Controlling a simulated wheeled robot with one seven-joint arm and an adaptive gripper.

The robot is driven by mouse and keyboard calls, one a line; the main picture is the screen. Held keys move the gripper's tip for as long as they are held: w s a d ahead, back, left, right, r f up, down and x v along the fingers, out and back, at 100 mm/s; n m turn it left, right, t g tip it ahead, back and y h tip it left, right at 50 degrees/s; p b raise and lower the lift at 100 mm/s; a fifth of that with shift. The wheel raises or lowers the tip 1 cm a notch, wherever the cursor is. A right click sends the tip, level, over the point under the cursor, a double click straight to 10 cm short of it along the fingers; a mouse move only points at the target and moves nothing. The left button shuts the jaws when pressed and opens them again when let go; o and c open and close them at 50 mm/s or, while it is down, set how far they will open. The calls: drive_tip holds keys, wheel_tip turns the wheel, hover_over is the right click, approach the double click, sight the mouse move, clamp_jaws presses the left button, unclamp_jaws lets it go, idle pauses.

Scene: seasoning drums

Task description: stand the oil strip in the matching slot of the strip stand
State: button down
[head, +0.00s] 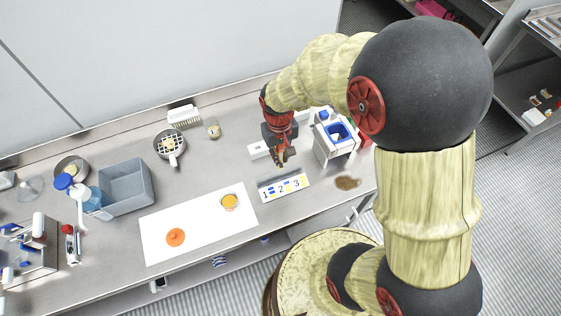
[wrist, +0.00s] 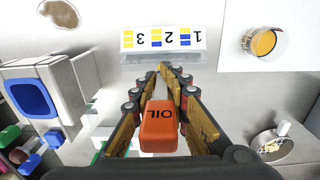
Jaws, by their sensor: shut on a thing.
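The oil strip shows in the wrist view as an orange block (wrist: 158,128) marked OIL, between the fingers of my gripper (wrist: 163,78). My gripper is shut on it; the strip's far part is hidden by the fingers. In the head view my gripper (head: 281,157) points down just behind the strip stand (head: 284,188), above the bench. The stand has a white label with 1, 2, 3 and yellow and blue marks. In the wrist view the stand (wrist: 163,40) lies just beyond the fingertips, its label upside down. Its slots are too small to make out.
A white and blue container (head: 335,135) stands right of my gripper, with a brown spill (head: 347,183) in front. A white mat (head: 165,250) holds a yellow-filled dish (head: 229,202) and an orange lid (head: 175,237). A grey bin (head: 126,188) stands left. Bench between bin and gripper is mostly clear.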

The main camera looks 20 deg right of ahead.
drive_tip(key=shift+w+f, duration=0.3)
drive_tip(key=shift+f, duration=1.65)
drive_tip(key=shift+f+b, duration=0.4)
drive_tip(key=shift+b, duration=0.05)
drive_tip(key=shift+f, duration=0.25)
drive_tip(key=c, duration=1.7)
unclamp_jaws()
